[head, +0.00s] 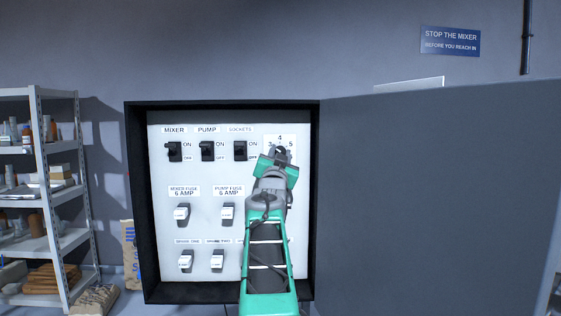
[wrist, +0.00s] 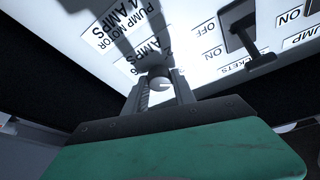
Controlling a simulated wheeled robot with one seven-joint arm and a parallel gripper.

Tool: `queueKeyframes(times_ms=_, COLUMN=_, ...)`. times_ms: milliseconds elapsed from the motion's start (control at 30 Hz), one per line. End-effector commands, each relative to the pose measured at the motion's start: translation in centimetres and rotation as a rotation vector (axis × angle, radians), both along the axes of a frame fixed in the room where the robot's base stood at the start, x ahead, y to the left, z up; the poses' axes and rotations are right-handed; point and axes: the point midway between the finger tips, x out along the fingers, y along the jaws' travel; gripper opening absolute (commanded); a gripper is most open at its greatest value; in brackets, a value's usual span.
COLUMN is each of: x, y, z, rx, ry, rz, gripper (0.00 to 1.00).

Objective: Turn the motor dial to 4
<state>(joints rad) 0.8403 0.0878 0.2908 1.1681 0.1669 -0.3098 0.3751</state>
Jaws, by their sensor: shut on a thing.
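The motor dial is a small dark round knob (wrist: 159,78) with a white mark, seen in the wrist view between my fingers. My gripper (wrist: 160,88) is shut on it, one finger on each side. In the head view my gripper (head: 277,153) is at the upper right of the panel and covers the knob. The dial's white scale plate (head: 281,138) shows 4 at the top, with 3 to the left and 5 to the right. I cannot tell which number the mark points at.
The grey panel (head: 202,175) sits in an open black cabinet. Its mixer switch (head: 174,151), pump switch (head: 207,150) and sockets switch (head: 240,151) are left of my gripper, with white fuses below. The open cabinet door (head: 430,200) fills the right side. A shelf rack (head: 45,190) stands left.

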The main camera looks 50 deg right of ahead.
Motion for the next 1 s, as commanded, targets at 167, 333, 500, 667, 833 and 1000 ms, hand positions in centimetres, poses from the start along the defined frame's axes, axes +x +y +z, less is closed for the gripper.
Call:
queueKeyframes(times_ms=167, x=0.21, y=0.16, z=-0.06, rx=0.109, ry=-0.125, rz=0.003, gripper=0.00)
queueKeyframes(times_ms=333, x=0.23, y=0.15, z=0.07, rx=0.218, ry=-0.247, rz=0.003, gripper=0.00)
queueKeyframes(times_ms=500, x=0.28, y=0.18, z=0.22, rx=0.324, ry=-0.368, rz=0.002, gripper=0.00)
queueKeyframes(times_ms=667, x=0.28, y=0.20, z=0.36, rx=0.419, ry=-0.476, rz=0.002, gripper=0.00)
queueKeyframes(times_ms=833, x=0.31, y=0.19, z=0.38, rx=0.505, ry=-0.574, rz=0.002, gripper=0.00)
queueKeyframes(times_ms=1000, x=0.32, y=0.19, z=0.38, rx=0.569, ry=-0.645, rz=0.002, gripper=0.00)
